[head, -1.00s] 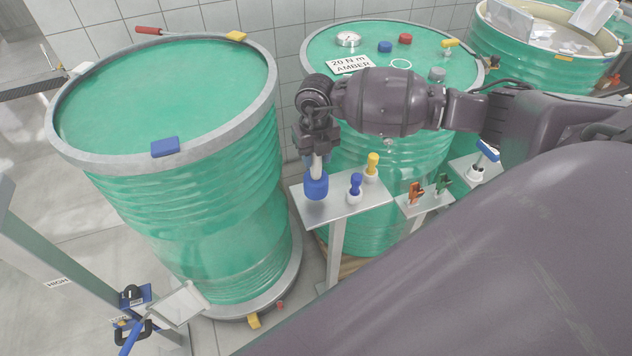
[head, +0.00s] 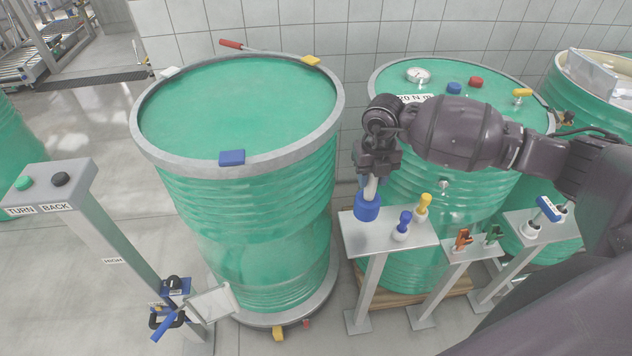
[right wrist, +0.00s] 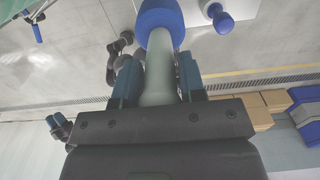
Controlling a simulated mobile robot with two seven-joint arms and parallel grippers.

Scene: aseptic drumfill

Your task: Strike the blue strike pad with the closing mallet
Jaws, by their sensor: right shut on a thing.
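The blue strike pad (head: 232,158) sits on the front rim of the large green drum (head: 250,215). The closing mallet has a blue head (head: 367,207) and a pale handle. My right gripper (head: 373,172) is shut on the handle, with the head hanging down at the left end of a small metal stand (head: 400,238). I cannot tell whether the head touches the stand. In the right wrist view the mallet handle (right wrist: 158,75) lies between the two fingers, with the blue head beyond them. The mallet is to the right of the pad, clear of the drum.
A second drum (head: 440,190) is behind my right arm. A yellow block (head: 311,61) and a white block (head: 171,72) sit on the drum rim. A button post (head: 85,205) stands at left.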

